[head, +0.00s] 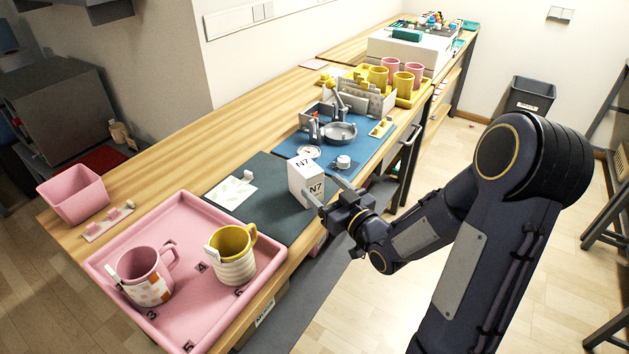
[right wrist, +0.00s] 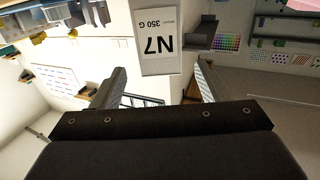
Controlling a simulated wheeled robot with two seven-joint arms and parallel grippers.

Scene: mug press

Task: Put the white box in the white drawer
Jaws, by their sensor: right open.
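The white box (head: 305,178), marked N7, stands upright on the dark grey mat (head: 265,200) near the table's front edge. It also shows in the right wrist view (right wrist: 158,42), upside down, between and beyond the fingertips. My right gripper (head: 326,192) is open and empty, at the front right side of the box, its two fingers pointing at it. In the right wrist view the fingers (right wrist: 162,78) are spread wider than the box. I cannot clearly identify a white drawer; a white label (head: 264,312) shows below the table edge. My left gripper is not in view.
A pink tray (head: 180,215) with a pink mug (head: 146,272) and a yellow-and-white mug (head: 233,252) is at the near left. A blue mat (head: 290,145) with a grey press (head: 338,130) lies behind the box. A white unit (head: 385,45) stands farther back. Floor is open at right.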

